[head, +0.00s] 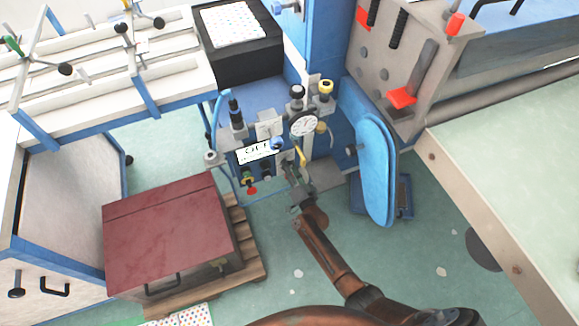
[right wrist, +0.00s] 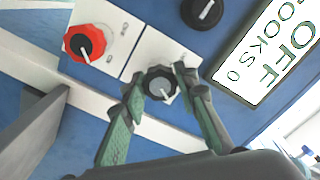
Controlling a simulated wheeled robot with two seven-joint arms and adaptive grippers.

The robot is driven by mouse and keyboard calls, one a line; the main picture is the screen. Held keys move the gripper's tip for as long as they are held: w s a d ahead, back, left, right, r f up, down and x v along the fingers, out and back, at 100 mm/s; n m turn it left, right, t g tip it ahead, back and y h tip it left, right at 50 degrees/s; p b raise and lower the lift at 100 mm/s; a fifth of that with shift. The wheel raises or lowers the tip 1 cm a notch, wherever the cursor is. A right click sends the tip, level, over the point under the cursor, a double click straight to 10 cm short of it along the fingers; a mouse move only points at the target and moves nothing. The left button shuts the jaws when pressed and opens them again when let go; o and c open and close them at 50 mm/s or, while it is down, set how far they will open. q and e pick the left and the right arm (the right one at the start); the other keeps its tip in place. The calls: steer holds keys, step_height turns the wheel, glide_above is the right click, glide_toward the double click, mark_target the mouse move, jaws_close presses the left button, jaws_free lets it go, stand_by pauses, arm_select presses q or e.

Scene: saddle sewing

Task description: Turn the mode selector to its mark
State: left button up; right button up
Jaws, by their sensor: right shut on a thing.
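The mode selector (right wrist: 161,84) appears to be the grey round knob on a white plate in the right wrist view. Its white pointer line points toward the lower right of that view; I cannot make out its mark clearly. My right gripper (right wrist: 157,88) is shut on this knob, one green-grey finger on each side. In the head view my right gripper (head: 291,182) is at the front of the blue machine, and the selector is hard to make out there. My left gripper is not in view.
A red knob (right wrist: 86,42) and a black knob (right wrist: 202,12) are close to the selector. A display (right wrist: 268,55) reads OFF and HOOKS 0. A round dial (head: 303,123) and a blue oval part (head: 376,168) are nearby. A maroon-topped box (head: 165,235) stands on the left.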

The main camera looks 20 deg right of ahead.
steer(key=m, duration=0.3)
steer(key=shift+d+m, duration=0.1)
steer(key=shift+m, duration=0.2)
steer(key=shift+m+b, duration=0.3)
steer(key=shift+m, duration=0.7)
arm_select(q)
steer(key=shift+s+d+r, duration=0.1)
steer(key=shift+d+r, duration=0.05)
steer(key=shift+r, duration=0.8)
arm_select(e)
steer(key=shift+m, duration=0.4)
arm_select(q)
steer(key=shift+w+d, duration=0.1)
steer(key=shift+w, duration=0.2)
arm_select(e)
steer(key=o, duration=1.2)
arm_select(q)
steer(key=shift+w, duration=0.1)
